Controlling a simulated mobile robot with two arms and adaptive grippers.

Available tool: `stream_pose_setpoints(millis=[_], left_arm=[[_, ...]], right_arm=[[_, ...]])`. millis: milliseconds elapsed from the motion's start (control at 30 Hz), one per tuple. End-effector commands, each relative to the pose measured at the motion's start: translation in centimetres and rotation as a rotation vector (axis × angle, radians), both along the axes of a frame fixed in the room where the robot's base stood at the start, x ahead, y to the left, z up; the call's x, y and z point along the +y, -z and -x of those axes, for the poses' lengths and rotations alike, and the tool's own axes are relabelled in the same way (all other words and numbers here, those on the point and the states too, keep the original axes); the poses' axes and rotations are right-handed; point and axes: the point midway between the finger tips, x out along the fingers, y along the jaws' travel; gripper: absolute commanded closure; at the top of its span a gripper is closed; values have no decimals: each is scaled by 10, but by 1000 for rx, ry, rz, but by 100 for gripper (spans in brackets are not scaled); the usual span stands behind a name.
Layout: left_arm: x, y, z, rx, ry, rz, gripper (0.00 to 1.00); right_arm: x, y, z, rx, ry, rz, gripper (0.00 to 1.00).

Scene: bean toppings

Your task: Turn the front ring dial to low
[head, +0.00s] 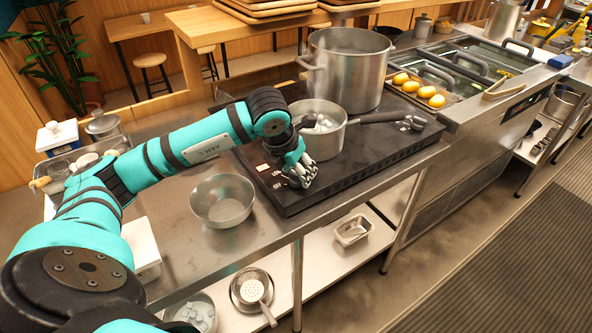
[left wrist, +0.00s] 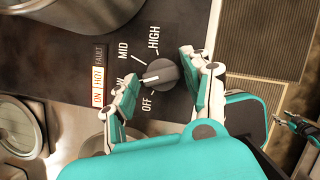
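The front ring dial (left wrist: 160,75) is a dark grey round knob on the black cooktop panel. Its white pointer line faces left, toward the LOW label, which a finger partly covers. MID, HIGH and OFF are readable around it. My left gripper (left wrist: 162,78) is open, with one finger on each side of the dial; I cannot tell whether either touches it. In the head view my left gripper (head: 302,178) is over the cooktop's front left corner and hides the dial. A teal and black piece (left wrist: 300,126) at the left wrist view's right edge looks like my right gripper.
On the black cooktop (head: 345,185) stand a saucepan (head: 325,146) with a black handle and a large steel pot (head: 347,90). An empty metal bowl (head: 222,205) sits left of the cooktop. A tray of yellow items (head: 408,88) is behind right.

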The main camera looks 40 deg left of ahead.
Motion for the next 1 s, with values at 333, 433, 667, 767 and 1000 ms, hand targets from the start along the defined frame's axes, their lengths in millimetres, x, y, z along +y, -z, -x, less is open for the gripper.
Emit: stream_pose_setpoints(millis=[333,433,667,767,1000], left_arm=[[0,1,1,3,1,1,37],[0,-5,2,1,1,0,37],[0,-43,17,-3,2,-1,37],[0,-63,26,-3,1,0,37],[0,-100,41,-1,1,1,37]], right_arm=[[-1,0,0,0,0,1,45],[-1,0,0,0,-1,1,45],[0,0,0,0,0,0,45],[0,0,0,0,0,0,45],[0,0,0,0,0,0,45]])
